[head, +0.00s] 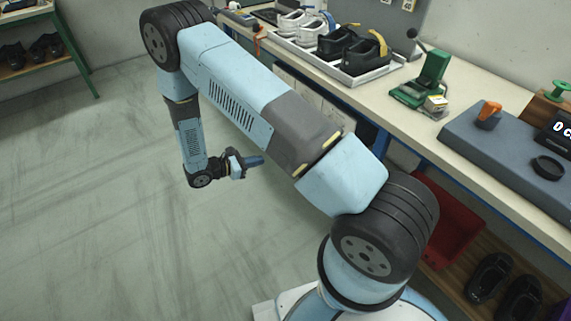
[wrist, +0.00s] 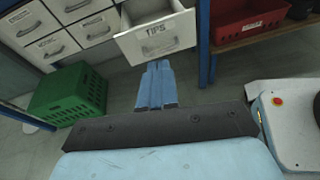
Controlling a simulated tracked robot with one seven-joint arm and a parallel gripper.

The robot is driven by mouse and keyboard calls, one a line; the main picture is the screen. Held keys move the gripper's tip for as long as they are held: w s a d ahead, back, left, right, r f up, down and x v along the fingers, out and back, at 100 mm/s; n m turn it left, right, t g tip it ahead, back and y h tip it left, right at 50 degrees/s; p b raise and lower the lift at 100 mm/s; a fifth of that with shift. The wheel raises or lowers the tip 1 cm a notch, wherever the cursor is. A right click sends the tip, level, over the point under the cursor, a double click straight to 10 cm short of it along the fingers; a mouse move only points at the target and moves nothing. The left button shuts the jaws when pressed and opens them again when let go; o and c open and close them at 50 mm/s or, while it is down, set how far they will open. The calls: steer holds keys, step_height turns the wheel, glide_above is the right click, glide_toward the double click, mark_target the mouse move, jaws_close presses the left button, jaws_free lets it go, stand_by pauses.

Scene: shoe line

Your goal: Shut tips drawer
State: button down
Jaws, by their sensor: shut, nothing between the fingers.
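The tips drawer (wrist: 157,37) is in the wrist view at the top centre. It is white, labelled TIPS, with a grey handle, and stands pulled out from the drawer unit. My gripper (wrist: 157,70) has its blue fingers together, pointing at the drawer's front. Its fingertips appear just below the drawer's front edge, and I cannot tell whether they touch. In the head view my gripper (head: 259,160) is low beside the bench, fingers pointing right. The drawer is hidden behind my arm there.
Other drawers (wrist: 52,44) look shut on the left. A green crate (wrist: 68,95) stands on the floor below them. A blue bench leg (wrist: 204,40) and a red bin (wrist: 249,18) are on the right. The bench top (head: 455,125) holds shoes (head: 350,52) and a green press (head: 428,80).

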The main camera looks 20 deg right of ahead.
step_height(320, 180, down, 5)
steer(key=s+n+t, duration=0.1)
steer(key=n+t, duration=0.1)
steer(key=x, duration=1.3)
steer(key=shift+h, duration=0.3)
steer(key=shift+s+d, duration=0.1)
